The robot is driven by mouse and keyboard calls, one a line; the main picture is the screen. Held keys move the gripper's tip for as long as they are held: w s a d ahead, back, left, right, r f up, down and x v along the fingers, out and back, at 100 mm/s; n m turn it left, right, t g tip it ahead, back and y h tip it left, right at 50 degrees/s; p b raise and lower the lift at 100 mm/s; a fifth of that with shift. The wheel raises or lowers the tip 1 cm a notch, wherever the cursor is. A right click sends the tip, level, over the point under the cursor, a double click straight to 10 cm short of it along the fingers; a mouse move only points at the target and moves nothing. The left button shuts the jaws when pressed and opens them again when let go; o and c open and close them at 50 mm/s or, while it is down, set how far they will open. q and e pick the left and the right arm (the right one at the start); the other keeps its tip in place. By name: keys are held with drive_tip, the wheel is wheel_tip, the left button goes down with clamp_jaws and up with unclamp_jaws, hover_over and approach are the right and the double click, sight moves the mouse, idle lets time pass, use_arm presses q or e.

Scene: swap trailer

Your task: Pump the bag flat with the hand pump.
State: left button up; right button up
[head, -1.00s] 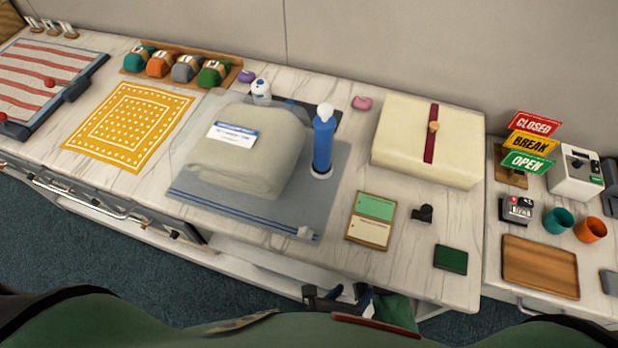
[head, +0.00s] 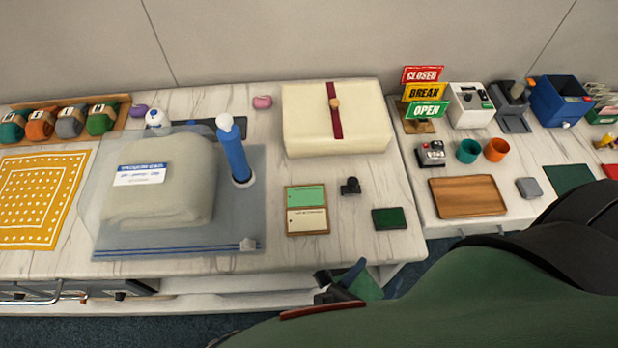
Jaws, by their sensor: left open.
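The clear storage bag (head: 180,238) lies on the marble counter at the left, with a bulky folded beige blanket (head: 175,195) inside. The bag is puffed up over the blanket. A white and blue label (head: 141,174) is on top, and a blue zip line with a pale slider (head: 248,244) runs along the near edge. The blue hand pump (head: 234,155) with a white knob stands on the bag's right side, slightly tilted in view. My left gripper (head: 343,280) is open at the counter's front edge, right of and apart from the bag and pump. My right gripper is not visible.
A cream box (head: 352,132) with a red ribbon stands behind right. Green and cream cards (head: 306,208), a small black object (head: 350,186) and a dark green pad (head: 390,219) lie right of the bag. A white bottle (head: 155,119) stands behind it.

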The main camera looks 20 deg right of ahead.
sight(236, 147)
use_arm(q)
drive_tip(key=w+a+t+y, duration=0.1)
drive_tip(key=w+a, duration=0.1)
drive_tip(key=w, duration=0.2)
drive_tip(key=w+a+n+t+y, duration=0.1)
drive_tip(key=w+a+t, duration=0.1)
drive_tip(key=w, duration=0.3)
drive_tip(key=w+a+r+t+y, duration=0.1)
drive_tip(key=w+a, duration=0.3)
drive_tip(key=shift+w+a+r+n+y, duration=0.1)
drive_tip(key=shift+w+a+n+y, duration=0.1)
drive_tip(key=shift+n+y, duration=0.2)
drive_tip(key=w+a+r+n+t+y, duration=0.1)
drive_tip(key=w+a+y, duration=0.1)
drive_tip(key=w+a, duration=0.1)
drive_tip(key=w+a+r+n+t+y, duration=0.1)
drive_tip(key=w+a+t+y, duration=0.1)
drive_tip(key=w+a, duration=0.2)
drive_tip(key=w+a+r+t+y, duration=0.1)
drive_tip(key=w+a, duration=0.3)
drive_tip(key=a, duration=0.2)
drive_tip(key=shift+r+n+y, duration=0.35)
drive_tip(key=shift+n+y, duration=0.05)
drive_tip(key=x, duration=1.2)
drive_tip(key=shift+r, duration=0.2)
